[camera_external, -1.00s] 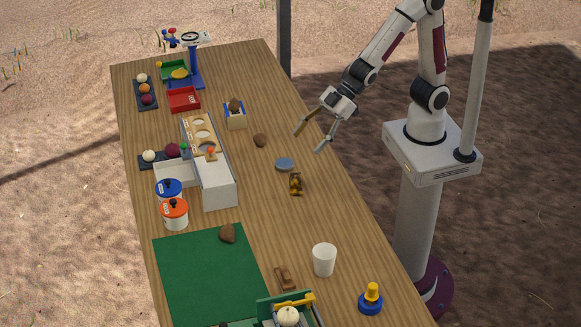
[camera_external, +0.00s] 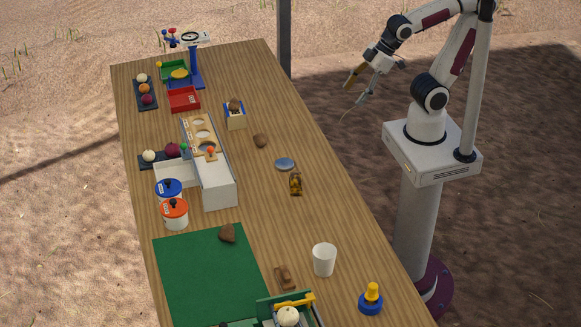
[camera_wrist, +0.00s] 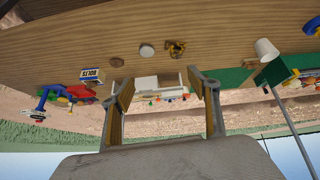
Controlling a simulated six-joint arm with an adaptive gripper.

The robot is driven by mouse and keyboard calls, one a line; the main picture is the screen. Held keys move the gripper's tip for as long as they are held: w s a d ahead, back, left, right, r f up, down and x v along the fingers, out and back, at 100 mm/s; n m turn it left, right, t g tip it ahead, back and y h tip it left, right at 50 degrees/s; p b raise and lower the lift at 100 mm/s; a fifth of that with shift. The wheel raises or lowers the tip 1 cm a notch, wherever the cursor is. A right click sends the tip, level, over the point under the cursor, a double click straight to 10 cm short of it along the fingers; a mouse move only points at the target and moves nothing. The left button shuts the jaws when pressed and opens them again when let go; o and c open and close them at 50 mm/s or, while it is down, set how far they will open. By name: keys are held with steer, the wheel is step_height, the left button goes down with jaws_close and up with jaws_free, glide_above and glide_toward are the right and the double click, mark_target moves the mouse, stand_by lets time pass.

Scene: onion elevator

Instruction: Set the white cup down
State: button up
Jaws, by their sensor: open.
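The white cup (camera_external: 324,260) stands upright on the wooden table, near its right edge and to the right of the green mat. It also shows in the wrist view (camera_wrist: 266,50), at the upper right. My gripper (camera_external: 352,98) is open and empty. It is raised and off to the right of the table, well away from the cup. In the wrist view its two fingers (camera_wrist: 165,112) are spread apart with nothing held between them.
The green mat (camera_external: 205,280) lies left of the cup. A blue and yellow piece (camera_external: 371,299) stands to its right. A brown block (camera_external: 285,277) lies left of it. A blue-grey disc (camera_external: 285,164) and a small golden-brown object (camera_external: 296,184) lie mid-table, with bare wood around them.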

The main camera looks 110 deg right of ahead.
steer(key=s+g, duration=0.1)
steer(key=s, duration=0.6)
steer(key=shift+d+m, duration=0.15)
steer(key=shift+m, duration=0.25)
steer(key=shift+f, duration=0.1)
stand_by(0.7)
